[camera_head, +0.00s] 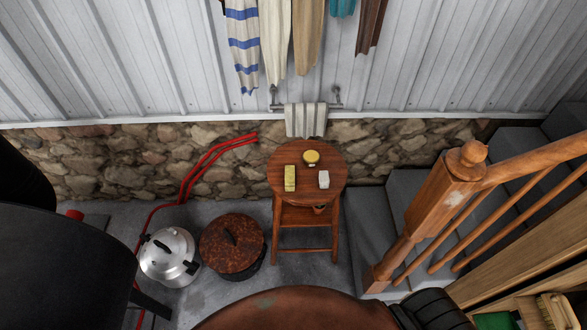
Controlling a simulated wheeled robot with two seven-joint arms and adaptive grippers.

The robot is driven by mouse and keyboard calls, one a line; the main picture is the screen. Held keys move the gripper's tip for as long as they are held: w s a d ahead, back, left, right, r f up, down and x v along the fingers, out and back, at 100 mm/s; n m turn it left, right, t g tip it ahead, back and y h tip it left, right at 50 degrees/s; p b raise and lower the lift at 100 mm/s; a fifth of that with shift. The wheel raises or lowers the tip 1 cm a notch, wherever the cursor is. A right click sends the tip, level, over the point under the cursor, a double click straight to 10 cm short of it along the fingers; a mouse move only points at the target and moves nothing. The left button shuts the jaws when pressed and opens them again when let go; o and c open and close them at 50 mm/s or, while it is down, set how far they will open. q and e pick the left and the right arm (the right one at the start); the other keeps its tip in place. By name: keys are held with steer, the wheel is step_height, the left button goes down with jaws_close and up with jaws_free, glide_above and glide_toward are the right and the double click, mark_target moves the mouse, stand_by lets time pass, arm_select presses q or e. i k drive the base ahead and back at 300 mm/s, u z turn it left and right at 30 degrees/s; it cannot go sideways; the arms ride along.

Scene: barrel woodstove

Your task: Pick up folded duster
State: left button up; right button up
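A small yellow block-like piece, which looks like the folded duster (290,178), lies on the left part of the round wooden stool top (311,192). It is small in the picture, so its folds are hard to make out. A yellow-topped round tin (311,157) stands behind it to the right, and a small white block (324,179) lies to its right, apart from it. I see neither of my grippers in the head view.
A silver lidded pot (168,256) and a rusty-lidded pot (231,243) stand on the floor left of the stool. A wooden stair railing (450,185) is at right. A brown rounded surface (295,311) fills the lower middle. A striped cloth (306,119) hangs behind the stool.

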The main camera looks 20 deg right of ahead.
mark_target(289, 170)
steer(key=z, duration=0.6)
steer(key=i, duration=0.75)
steer(key=z, duration=0.8)
